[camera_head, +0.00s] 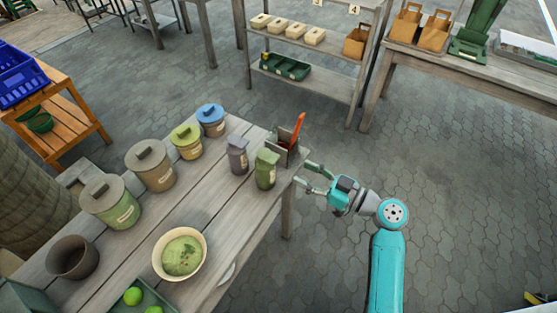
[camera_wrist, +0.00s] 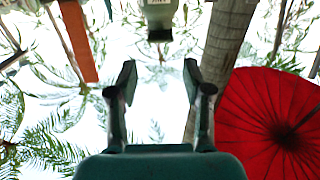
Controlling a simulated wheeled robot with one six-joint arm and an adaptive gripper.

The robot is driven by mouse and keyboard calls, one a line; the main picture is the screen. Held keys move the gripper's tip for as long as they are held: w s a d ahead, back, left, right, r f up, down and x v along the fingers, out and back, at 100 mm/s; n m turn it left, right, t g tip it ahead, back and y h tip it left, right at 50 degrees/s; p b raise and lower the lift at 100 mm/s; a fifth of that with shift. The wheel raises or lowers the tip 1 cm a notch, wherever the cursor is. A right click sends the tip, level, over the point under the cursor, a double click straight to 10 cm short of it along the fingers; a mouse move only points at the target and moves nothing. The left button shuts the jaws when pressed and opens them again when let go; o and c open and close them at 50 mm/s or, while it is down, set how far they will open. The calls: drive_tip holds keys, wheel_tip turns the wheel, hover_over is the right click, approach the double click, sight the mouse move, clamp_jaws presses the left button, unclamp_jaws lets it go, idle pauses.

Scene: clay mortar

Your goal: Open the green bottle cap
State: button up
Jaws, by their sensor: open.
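The green bottle (camera_head: 265,173) stands upright near the right edge of the wooden table, with its green cap (camera_head: 268,156) on top. My gripper (camera_head: 307,178) is just right of it, past the table edge, with its fingers apart and pointing toward the bottle. In the wrist view my gripper (camera_wrist: 158,80) is open, with nothing between its fingers. A pale green-grey container with a dark end (camera_wrist: 160,34) shows at the top of that view, beyond the fingertips; it looks like the bottle seen upside down, partly cut off by the frame.
A grey bottle (camera_head: 238,156) and a holder (camera_head: 282,147) with an orange-red utensil (camera_head: 299,130) stand close to the green bottle. Several lidded jars line the table's far side. A bowl of green paste (camera_head: 201,234) sits nearer. Open paving lies right of the table.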

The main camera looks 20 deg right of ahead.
sight(268, 156)
drive_tip(key=x, duration=0.9)
drive_tip(key=shift+s, duration=0.1)
clamp_jaws()
